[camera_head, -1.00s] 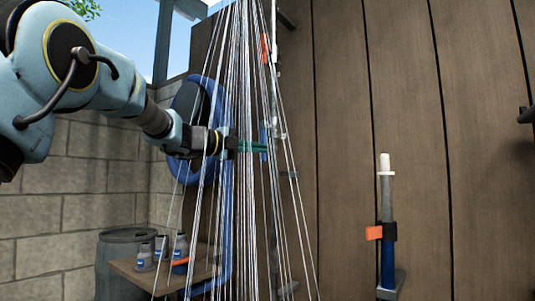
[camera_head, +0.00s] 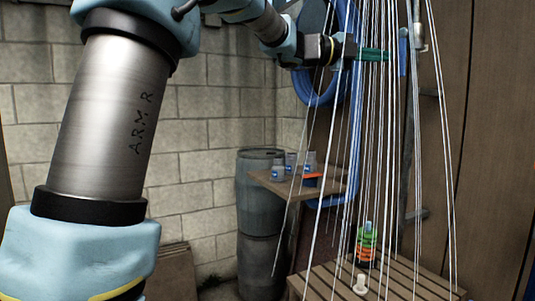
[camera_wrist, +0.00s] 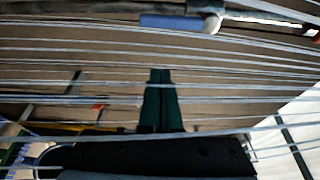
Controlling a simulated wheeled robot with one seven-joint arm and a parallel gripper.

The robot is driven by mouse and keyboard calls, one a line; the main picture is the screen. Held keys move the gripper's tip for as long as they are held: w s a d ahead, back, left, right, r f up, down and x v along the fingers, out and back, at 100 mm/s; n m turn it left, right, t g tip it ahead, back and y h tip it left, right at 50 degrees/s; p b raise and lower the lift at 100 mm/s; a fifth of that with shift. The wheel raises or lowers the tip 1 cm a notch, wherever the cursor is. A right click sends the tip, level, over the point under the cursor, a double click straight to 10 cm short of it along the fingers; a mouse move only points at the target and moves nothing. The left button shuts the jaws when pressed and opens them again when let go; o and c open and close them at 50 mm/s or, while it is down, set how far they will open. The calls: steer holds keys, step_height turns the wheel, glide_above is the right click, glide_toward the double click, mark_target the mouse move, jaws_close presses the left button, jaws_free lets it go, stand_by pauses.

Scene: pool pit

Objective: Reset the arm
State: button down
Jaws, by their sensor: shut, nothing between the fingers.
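My arm (camera_head: 110,120) reaches from the left across the top of the head view. My gripper (camera_head: 385,55) has green fingers that are shut with nothing between them. It sits among many thin white strands (camera_head: 392,170) that hang and spread downward. In the wrist view my gripper (camera_wrist: 160,76) shows its two green fingers side by side, and the strands (camera_wrist: 60,84) cross the picture in front of and around them. I cannot tell whether any strand touches the fingers.
A blue hose coil (camera_head: 303,88) hangs behind my wrist. Small bottles stand on a wooden shelf (camera_head: 262,177) beside a grey barrel (camera_head: 260,210). A wood wall (camera_head: 480,150) stands at the right.

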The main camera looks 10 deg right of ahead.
steer(key=w+a+f+n+t+y+p, duration=0.1)
steer(key=w+a+f+n+t+y, duration=0.2)
steer(key=w+a+f+n+t, duration=0.5)
steer(key=w+a+f+n+t+y, duration=0.3)
steer(key=w+a+f+n+t, duration=0.15)
steer(key=w+a+n, duration=0.5)
steer(key=a+f+n+y, duration=0.4)
steer(key=a+f+n, duration=0.1)
steer(key=a+f, duration=0.35)
steer(key=s+a+f+n+g+y+p, duration=0.1)
steer(key=s+a+f+n+g+y, duration=0.15)
steer(key=s+a+f+n, duration=0.4)
steer(key=s+a+f+n+g+y, duration=0.2)
steer(key=s+a+f+y, duration=0.15)
steer(key=a+f, duration=0.55)
steer(key=s+a+f+n+g, duration=0.2)
steer(key=s+a+f, duration=0.1)
steer(key=s, duration=0.4)
steer(key=s+a+f+n+g+y, duration=0.1)
steer(key=s+a+f+n+g, duration=0.2)
steer(key=s+f, duration=0.2)
steer(key=s, duration=0.3)
steer(key=shift+y+p, duration=0.3)
steer(key=shift+p, duration=0.1)
